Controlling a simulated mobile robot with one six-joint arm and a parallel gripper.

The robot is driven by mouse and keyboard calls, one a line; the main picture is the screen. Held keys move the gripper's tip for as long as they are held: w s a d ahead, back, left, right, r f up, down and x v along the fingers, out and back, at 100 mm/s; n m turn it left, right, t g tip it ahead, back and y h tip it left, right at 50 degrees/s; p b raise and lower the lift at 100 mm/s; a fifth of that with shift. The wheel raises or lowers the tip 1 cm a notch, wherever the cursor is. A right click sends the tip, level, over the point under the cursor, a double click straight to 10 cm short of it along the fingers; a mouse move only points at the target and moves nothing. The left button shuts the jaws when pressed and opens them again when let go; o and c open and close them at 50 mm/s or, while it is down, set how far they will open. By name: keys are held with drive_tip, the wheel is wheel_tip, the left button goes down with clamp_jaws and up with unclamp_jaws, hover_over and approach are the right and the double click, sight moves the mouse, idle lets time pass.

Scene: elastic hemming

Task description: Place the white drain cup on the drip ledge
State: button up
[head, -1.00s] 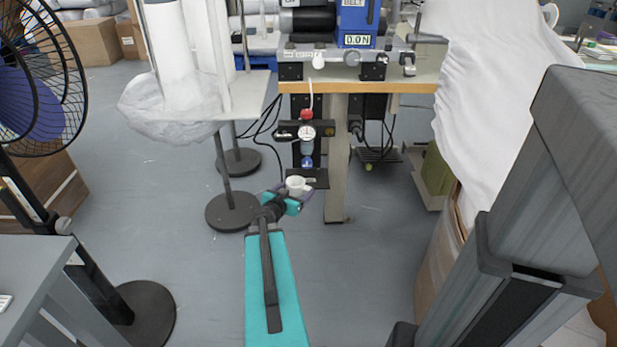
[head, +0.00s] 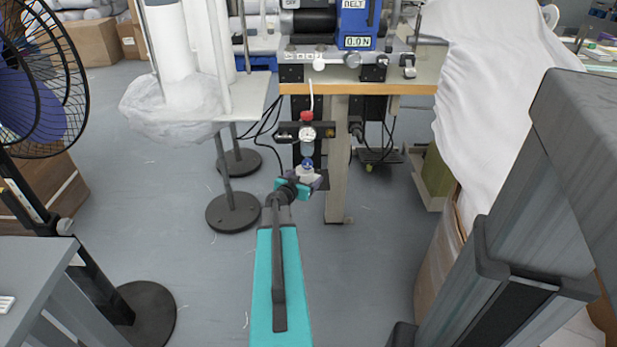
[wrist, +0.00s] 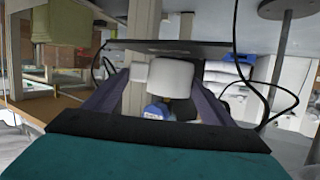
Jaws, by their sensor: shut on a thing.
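The white drain cup (head: 306,173) is held in my gripper (head: 308,184), just below the blue drain end of the air regulator (head: 307,150). The cup also shows in the wrist view (wrist: 171,77), between the two purple fingers. The drip ledge (head: 323,178) is the dark plate low on the regulator's bracket; my gripper and the cup partly cover it. In the wrist view, the ledge (wrist: 222,48) is a dark plate behind the cup. The cup looks very close to the ledge, but I cannot tell whether they touch.
The regulator hangs beside the beige table leg (head: 338,170) under the wooden table edge (head: 400,88). Dark cables (head: 265,125) hang to its left. A round-based stand (head: 232,212) is on the left. The floor in front is clear.

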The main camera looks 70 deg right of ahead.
sight(309, 175)
drive_tip(key=shift+d, duration=0.1)
drive_tip(key=shift+d, duration=2)
drive_tip(key=shift+s+a+f, duration=0.1)
drive_tip(key=shift+a+f, duration=0.1)
drive_tip(key=shift+f, duration=0.55)
drive_tip(key=shift+f, duration=0.1)
drive_tip(key=o, duration=1.1)
drive_tip(key=shift+v, duration=6.05)
